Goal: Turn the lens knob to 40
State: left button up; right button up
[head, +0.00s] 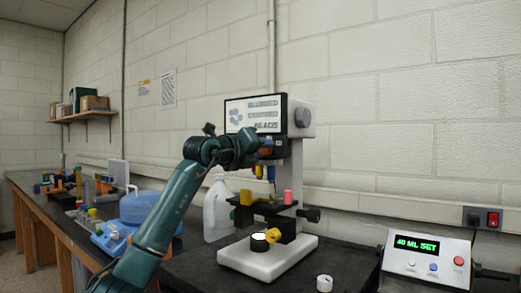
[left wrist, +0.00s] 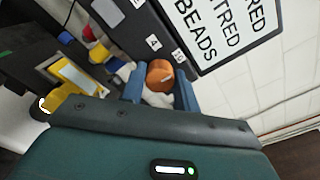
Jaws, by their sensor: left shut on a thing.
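The lens knob (left wrist: 159,72) is an orange round knob with a small pale mark, on the dark microscope body beside white labels reading 4 and 10. In the left wrist view it sits between the two blue fingers of my left gripper (left wrist: 160,88), which is shut on it. In the head view my left gripper (head: 264,149) is at the microscope head (head: 299,118), below the screen; the knob is mostly hidden there. The screen (head: 255,114) reads blurred, centred beads. Any 40 label is not visible. My right gripper is in neither view.
The microscope stage (head: 263,205) holds a yellow block and a pink piece (head: 288,197). A white jug (head: 217,210) stands behind my arm. A control box (head: 428,258) showing "40 ML SET" is at the right. A small white cup (head: 324,284) is in front.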

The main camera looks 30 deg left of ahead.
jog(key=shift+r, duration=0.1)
pick_arm(q)
jog(key=m+p, duration=0.3)
jog(key=m, duration=0.8)
jog(key=shift+m, duration=0.3)
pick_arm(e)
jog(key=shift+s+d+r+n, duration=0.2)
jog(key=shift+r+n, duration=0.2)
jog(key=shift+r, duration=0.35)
pick_arm(q)
jog(key=shift+p, duration=0.3)
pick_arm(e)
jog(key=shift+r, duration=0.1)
pick_arm(q)
jog(key=o, duration=1)
jog(key=shift+c, duration=0.2)
